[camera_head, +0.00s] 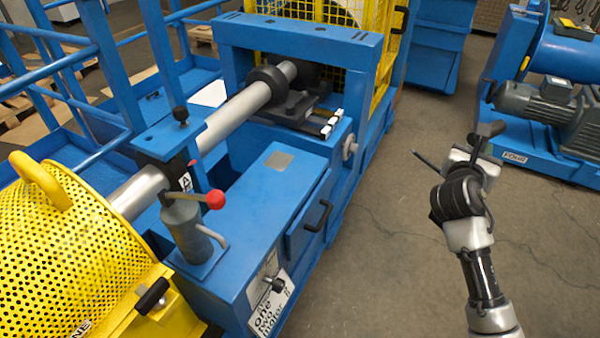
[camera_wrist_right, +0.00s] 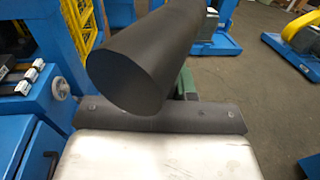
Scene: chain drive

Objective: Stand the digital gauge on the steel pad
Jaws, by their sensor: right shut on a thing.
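The steel pad (camera_head: 279,160) is a small grey square on top of the blue box, right of the long steel shaft. It looks bare. My right gripper (camera_head: 476,147) is well to the right of the pad, over the open floor. It is shut on a dark, rounded thing that I take for the digital gauge (camera_head: 489,129). In the right wrist view the gauge (camera_wrist_right: 130,70) shows as a dark grey cylinder, tilted, with its flat round end toward the camera. Its display is not visible, and the fingers are largely hidden. My left gripper is not in view.
A red-knobbed lever (camera_head: 214,199) on a grey cylinder stands left of the pad. The steel shaft (camera_head: 235,107) and blue frame (camera_head: 300,34) lie behind it. A yellow perforated guard (camera_head: 75,245) is at left. Floor between is clear.

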